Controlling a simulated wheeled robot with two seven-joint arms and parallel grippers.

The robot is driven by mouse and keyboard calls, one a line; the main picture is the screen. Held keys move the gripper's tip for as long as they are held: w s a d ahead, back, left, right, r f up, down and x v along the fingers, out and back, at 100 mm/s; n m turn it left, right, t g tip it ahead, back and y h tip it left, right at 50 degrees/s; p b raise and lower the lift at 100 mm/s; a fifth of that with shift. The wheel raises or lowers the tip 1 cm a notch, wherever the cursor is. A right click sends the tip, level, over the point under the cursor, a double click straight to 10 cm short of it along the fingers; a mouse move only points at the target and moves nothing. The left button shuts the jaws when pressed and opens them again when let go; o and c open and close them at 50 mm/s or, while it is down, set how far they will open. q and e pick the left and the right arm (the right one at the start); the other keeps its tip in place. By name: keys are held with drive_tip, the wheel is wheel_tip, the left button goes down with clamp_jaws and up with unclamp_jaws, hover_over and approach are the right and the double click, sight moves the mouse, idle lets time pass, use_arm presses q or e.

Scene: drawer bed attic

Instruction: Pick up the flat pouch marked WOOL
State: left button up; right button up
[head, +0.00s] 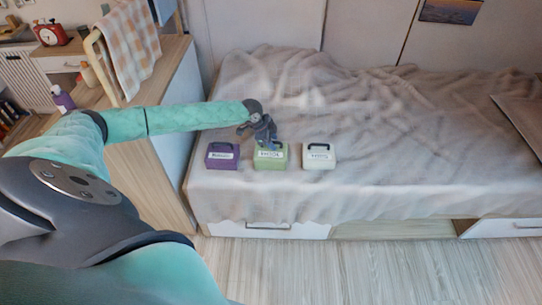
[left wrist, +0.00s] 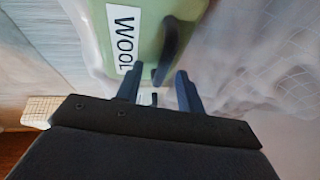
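The green WOOL pouch (head: 270,159) lies on the bed between two other pouches. In the left wrist view the pouch (left wrist: 95,22) fills the top, with its white label reading WOOL and a dark raised handle (left wrist: 171,48). My left gripper (head: 268,146) is over the back edge of the pouch in the head view. In the left wrist view the left gripper (left wrist: 157,85) has its fingers apart, with the near end of the handle in line with the gap between them. I cannot tell whether a finger touches it. My right gripper is in neither view.
A purple pouch (head: 222,156) lies close on the left and a cream pouch (head: 319,157) on the right, both with dark handles. The blanket-covered bed (head: 400,130) is clear to the right. A wooden cabinet (head: 160,150) stands left of the bed.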

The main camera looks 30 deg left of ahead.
use_arm(q)
drive_tip(key=shift+f, duration=0.1)
idle(0.3)
clamp_jaws()
